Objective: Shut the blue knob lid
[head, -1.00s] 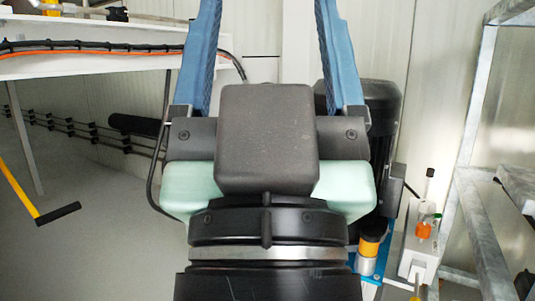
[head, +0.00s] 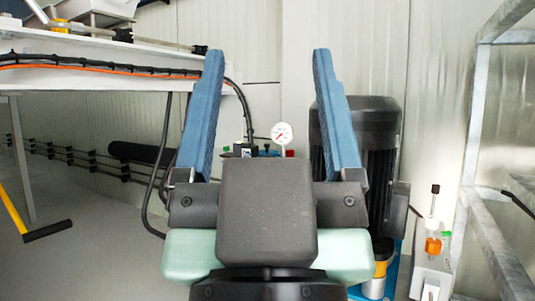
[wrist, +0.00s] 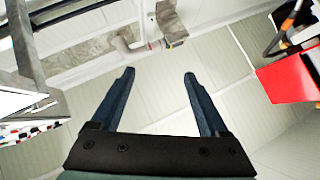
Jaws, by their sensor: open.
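My gripper (head: 268,52) fills the middle of the head view, with its two blue fingers spread wide and nothing between them. In the wrist view my gripper (wrist: 159,73) is also open and empty, pointing at pale wall panels. I cannot make out a blue knob lid in either view; my gripper and wrist hide much of the head view's centre. Small blue parts show beyond my gripper, beside a round white gauge (head: 282,133), but they are too small to identify.
A black motor (head: 379,150) stands just right of my gripper. A white bench with cables (head: 100,68) is at the left. A galvanised frame (head: 472,140) stands at the right. A yellow bar with a black handle (head: 47,231) is at lower left. A red box (wrist: 290,78) shows in the wrist view.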

